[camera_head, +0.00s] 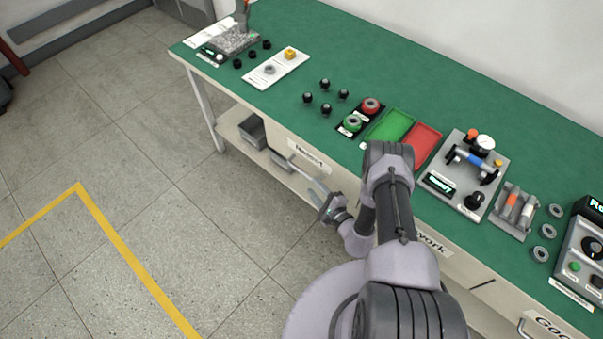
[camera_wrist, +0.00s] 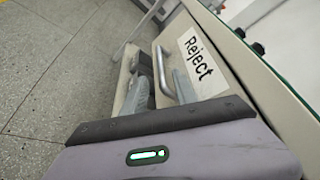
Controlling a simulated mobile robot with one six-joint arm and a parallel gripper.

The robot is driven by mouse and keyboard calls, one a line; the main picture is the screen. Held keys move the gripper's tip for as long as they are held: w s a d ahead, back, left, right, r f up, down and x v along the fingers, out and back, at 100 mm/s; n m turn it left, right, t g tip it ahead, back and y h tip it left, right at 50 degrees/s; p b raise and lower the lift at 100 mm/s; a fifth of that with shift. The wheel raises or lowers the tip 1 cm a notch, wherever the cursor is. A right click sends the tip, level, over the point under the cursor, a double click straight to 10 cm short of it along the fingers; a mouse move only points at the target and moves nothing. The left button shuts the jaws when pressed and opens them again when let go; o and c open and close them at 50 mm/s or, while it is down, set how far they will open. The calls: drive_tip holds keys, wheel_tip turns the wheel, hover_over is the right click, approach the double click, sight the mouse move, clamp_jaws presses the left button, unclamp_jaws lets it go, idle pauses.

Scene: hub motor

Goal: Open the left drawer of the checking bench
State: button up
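The checking bench (camera_head: 420,75) has a green top. Its left drawer, with a front labelled "Reject" (camera_wrist: 196,60), lies under the front edge; it also shows in the head view (camera_head: 308,154). The drawer looks shut. A metal bar handle (camera_wrist: 165,76) stands out from its front. My gripper (camera_wrist: 160,88) is at the handle with its two grey fingers apart, one on each side of the bar in the wrist view. Whether they touch the bar cannot be told. In the head view my gripper (camera_head: 314,182) is in front of the drawer, partly overlapping the handle.
Grey bins (camera_head: 254,130) stand on the shelf below the bench. Red and green trays (camera_head: 422,142), black knobs, a gauge fixture (camera_head: 466,172) and other parts stand on the bench top. Another drawer (camera_head: 545,325) is at the right. The tiled floor at left is clear, with a yellow line (camera_head: 130,255).

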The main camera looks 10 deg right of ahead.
sight(305, 176)
drive_tip(key=b+x, duration=0.2)
drive_tip(key=x, duration=0.7)
drive_tip(key=shift+w+a+b, duration=0.1)
drive_tip(key=shift+w+b, duration=0.15)
drive_tip(key=shift+b, duration=0.1)
clamp_jaws()
drive_tip(key=shift+f, duration=0.1)
idle(0.7)
